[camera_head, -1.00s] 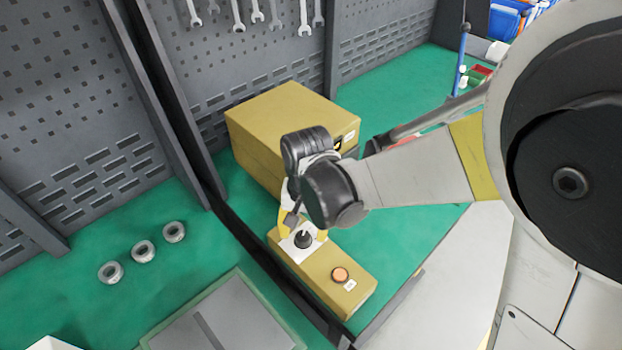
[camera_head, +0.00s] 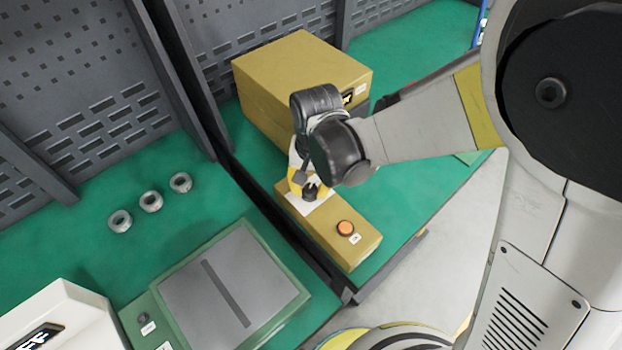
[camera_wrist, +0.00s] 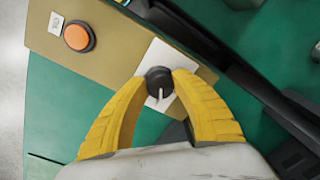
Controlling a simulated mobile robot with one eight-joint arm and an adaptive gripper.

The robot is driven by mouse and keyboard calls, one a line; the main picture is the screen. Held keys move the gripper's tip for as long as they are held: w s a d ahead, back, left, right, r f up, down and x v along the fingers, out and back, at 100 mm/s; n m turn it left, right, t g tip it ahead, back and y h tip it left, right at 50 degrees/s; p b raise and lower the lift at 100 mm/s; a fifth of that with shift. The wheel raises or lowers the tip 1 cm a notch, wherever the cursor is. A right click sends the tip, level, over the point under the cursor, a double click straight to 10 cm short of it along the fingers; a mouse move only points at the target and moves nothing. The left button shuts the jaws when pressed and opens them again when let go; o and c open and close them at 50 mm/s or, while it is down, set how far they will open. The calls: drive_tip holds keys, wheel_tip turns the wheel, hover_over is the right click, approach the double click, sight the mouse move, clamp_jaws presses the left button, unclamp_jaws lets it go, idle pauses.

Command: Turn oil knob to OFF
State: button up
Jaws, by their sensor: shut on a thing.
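The oil knob is a black round knob (camera_wrist: 159,82) with a white pointer line, on a white plate (camera_wrist: 150,61) of a tan control box (camera_head: 357,250). In the wrist view the pointer line runs toward the bottom of the picture, toward my gripper's palm. My gripper (camera_wrist: 159,84) has its two yellow fingers closed around the knob, one tip on each side. In the head view the knob (camera_head: 310,192) shows just below my gripper, partly hidden by it. Any lettering around the knob is too small to read.
An orange button (camera_head: 345,228) sits on the same box, close to the knob. A larger tan box (camera_head: 290,75) stands behind. Metal rings (camera_head: 150,201) lie on the green bench at left, near a green-framed grey plate (camera_head: 230,285). A pegboard wall (camera_head: 70,90) rises behind.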

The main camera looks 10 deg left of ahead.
sight(313, 187)
drive_tip(key=n, duration=0.5)
drive_tip(key=shift+n, duration=0.3)
drive_tip(key=n, duration=0.6)
drive_tip(key=shift+w+d, duration=0.1)
idle(0.3)
drive_tip(key=o, duration=1.2)
wheel_tip(313, 187, up, 12)
drive_tip(key=shift+w+d, duration=0.15)
drive_tip(key=shift+w, duration=0.1)
